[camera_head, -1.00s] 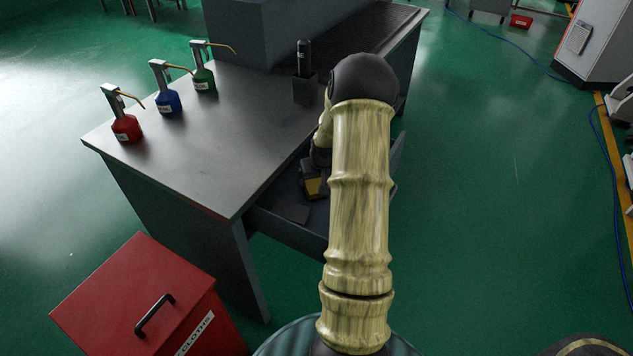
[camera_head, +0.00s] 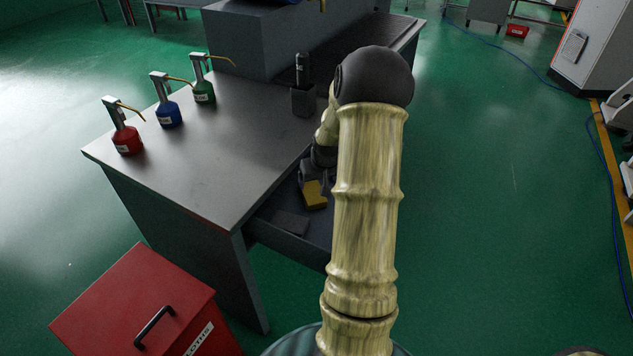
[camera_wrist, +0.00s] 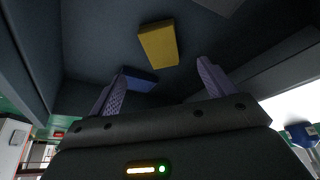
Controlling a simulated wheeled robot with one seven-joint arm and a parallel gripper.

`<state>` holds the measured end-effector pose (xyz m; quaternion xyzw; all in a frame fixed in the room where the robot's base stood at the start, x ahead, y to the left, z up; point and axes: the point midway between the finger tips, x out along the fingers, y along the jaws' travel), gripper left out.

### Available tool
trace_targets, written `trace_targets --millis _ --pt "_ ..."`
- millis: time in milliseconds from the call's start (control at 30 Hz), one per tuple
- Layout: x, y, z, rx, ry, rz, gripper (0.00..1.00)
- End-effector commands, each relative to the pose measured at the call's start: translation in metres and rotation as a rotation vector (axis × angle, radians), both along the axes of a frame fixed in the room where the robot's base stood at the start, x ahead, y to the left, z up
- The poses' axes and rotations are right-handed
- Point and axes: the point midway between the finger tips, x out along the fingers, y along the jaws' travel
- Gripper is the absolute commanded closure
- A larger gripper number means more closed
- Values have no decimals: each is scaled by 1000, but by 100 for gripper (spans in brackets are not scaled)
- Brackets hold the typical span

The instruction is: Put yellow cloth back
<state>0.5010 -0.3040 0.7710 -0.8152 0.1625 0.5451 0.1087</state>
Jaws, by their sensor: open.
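The yellow cloth (camera_head: 315,196) is a small folded block in the open drawer (camera_head: 268,238) under the bench top. It also shows in the wrist view (camera_wrist: 158,44), lying on the dark drawer floor. My gripper (camera_wrist: 163,70) is open and empty. In the wrist view its two purple-grey fingers stand apart, with the cloth beyond their tips and not between them. In the head view my arm hides most of the gripper and part of the drawer.
A blue block (camera_wrist: 138,80) lies in the drawer beside the left finger. A grey flat piece (camera_head: 290,222) lies near the drawer's front. Red (camera_head: 126,140), blue (camera_head: 168,115) and green (camera_head: 204,92) bottles stand on the bench. A red lidded bin (camera_head: 130,310) stands in front.

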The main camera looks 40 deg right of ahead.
Motion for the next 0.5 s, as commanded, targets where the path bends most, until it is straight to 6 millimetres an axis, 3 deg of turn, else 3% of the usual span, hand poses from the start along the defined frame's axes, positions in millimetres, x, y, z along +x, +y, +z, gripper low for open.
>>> trace_targets --millis 167,267,500 --pt "0 3 1 0 1 4 17" --pt "1 18 7 -2 8 25 17" --pt "-11 108 37 -6 58 134 17"
